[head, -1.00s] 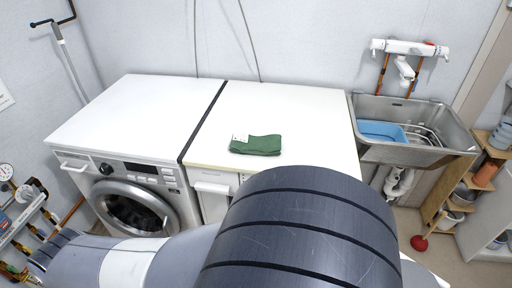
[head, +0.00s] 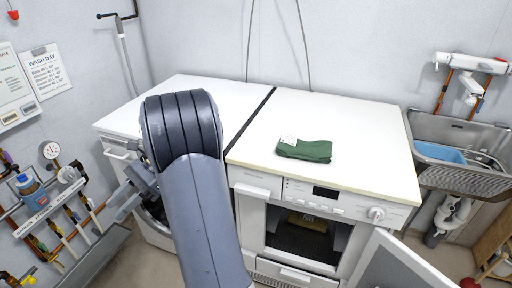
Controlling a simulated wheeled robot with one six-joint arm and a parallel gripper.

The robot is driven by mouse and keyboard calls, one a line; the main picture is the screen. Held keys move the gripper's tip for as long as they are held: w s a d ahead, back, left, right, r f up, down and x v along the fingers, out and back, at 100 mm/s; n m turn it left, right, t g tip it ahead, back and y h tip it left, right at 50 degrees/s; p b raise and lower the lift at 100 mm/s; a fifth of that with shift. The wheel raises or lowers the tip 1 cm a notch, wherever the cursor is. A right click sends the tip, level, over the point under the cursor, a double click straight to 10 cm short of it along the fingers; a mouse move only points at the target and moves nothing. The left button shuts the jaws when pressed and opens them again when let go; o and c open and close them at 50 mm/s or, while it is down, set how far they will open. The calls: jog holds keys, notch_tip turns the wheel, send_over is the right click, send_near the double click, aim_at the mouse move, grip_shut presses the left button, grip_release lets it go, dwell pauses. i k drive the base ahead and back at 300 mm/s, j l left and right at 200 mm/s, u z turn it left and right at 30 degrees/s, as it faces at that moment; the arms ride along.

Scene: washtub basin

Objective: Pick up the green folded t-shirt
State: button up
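The green folded t-shirt (head: 305,150) lies flat on the white top of the right-hand appliance, near its front edge. A small white tag shows at its left end. My gripper (head: 125,200) is at the left, in front of the left appliance and lower than the tops, well apart from the t-shirt. It is small and partly hidden behind my arm, and I cannot tell whether its fingers are apart.
The right appliance (head: 375,135) has its door (head: 400,262) hanging open at the front. The white tops are otherwise clear. A metal sink (head: 460,130) with a blue basin (head: 440,153) stands at right. Pipes and a gauge (head: 50,150) line the left wall.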

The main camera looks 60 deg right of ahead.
aim_at(289, 146)
jog(key=z, duration=1.8)
jog(key=i+l+z, duration=0.15)
jog(key=l, duration=0.25)
jog(key=i+l+z, duration=0.15)
jog(key=l, duration=0.2)
